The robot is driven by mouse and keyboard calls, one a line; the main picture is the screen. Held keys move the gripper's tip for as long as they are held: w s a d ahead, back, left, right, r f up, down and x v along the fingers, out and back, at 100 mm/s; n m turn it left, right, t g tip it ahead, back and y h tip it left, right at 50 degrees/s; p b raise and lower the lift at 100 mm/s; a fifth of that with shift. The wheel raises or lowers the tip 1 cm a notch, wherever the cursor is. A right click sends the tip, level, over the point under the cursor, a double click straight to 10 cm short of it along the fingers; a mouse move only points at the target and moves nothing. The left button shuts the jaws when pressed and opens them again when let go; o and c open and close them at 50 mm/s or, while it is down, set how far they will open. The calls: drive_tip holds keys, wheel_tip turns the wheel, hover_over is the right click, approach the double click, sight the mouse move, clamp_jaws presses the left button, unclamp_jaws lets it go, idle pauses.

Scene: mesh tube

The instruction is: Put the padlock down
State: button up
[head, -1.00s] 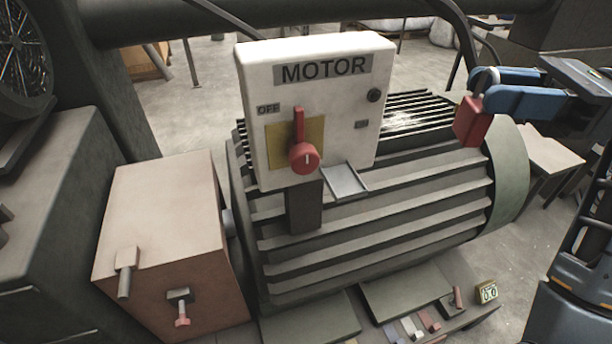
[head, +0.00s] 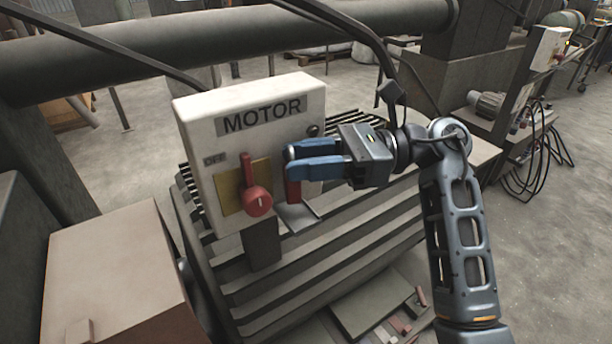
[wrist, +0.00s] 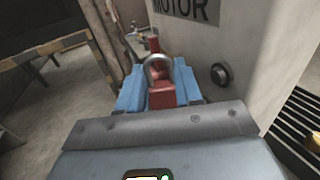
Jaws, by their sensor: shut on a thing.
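The red padlock (head: 293,192) is held between the blue fingers of my gripper (head: 291,161), which are shut on it. In the head view the fingers hide its upper part, and its red body hangs below them. It also shows in the wrist view (wrist: 162,97), with its metal shackle standing up between the fingers. A small grey tray (head: 299,215) juts out from the bottom of the white MOTOR box (head: 250,105). The padlock appears just above the tray; I cannot tell whether it touches it.
A black button sits on the box near my gripper. The ribbed motor (head: 340,265) lies below. A dark pipe (head: 230,42) crosses behind.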

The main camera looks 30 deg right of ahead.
drive_tip(key=shift+f+p, duration=0.3)
drive_tip(key=shift+f, duration=1.6)
drive_tip(key=o, duration=0.8)
drive_tip(key=shift+s, duration=0.1)
drive_tip(key=b+v, duration=0.3)
drive_tip(key=v, duration=0.9)
drive_tip(key=shift+r, duration=0.1)
